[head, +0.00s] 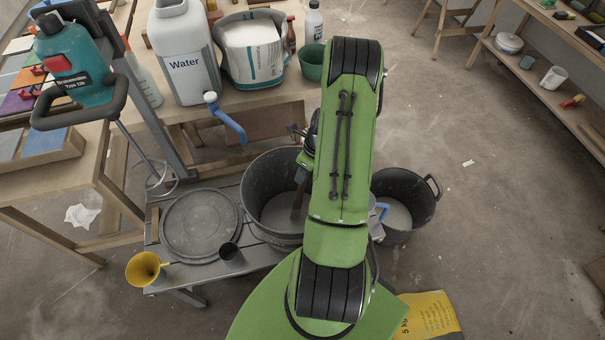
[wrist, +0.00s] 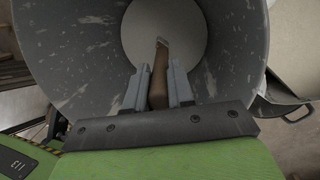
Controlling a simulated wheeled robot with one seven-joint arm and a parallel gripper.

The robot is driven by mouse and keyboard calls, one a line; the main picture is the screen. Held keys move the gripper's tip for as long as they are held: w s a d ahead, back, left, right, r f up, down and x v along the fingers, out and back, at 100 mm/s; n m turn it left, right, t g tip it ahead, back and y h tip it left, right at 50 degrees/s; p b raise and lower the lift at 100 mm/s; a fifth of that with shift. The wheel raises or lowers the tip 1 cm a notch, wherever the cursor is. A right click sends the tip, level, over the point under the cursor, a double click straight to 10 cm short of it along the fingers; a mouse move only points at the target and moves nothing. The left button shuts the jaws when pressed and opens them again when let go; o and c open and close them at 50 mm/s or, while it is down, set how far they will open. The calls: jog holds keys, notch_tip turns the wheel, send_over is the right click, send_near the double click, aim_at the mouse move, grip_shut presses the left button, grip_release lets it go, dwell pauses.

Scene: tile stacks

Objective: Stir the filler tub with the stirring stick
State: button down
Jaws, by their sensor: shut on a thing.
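The filler tub (head: 262,170) is a large dark bucket on the low grey bench, partly hidden by my green arm. In the wrist view its grey, splashed inner wall (wrist: 85,60) surrounds a pale round bottom. My gripper (wrist: 164,98) is shut on the brown wooden stirring stick (wrist: 158,76). The stick points down into the tub, and its tip seems to lie over the pale bottom; I cannot tell if it touches. In the head view the stick (head: 298,203) shows inside the tub. My gripper is mostly hidden there behind the arm.
A round grey lid (head: 200,224), a yellow funnel (head: 144,268) and a small dark cup (head: 230,252) lie left of the tub. A second black bucket (head: 405,203) stands to the right. The water canister (head: 183,55) and mixer (head: 75,65) stand behind.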

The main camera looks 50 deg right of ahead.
jog(key=w+p+v, duration=0.2)
jog(key=p+v, duration=0.7)
jog(key=v, duration=0.3)
jog(key=w+p+v, duration=0.2)
jog(key=p+v, duration=0.8)
jog(key=v, duration=0.3)
jog(key=shift+s+a+r, duration=0.2)
jog(key=shift+a+r, duration=0.1)
jog(key=shift+r, duration=0.1)
dwell(0.4)
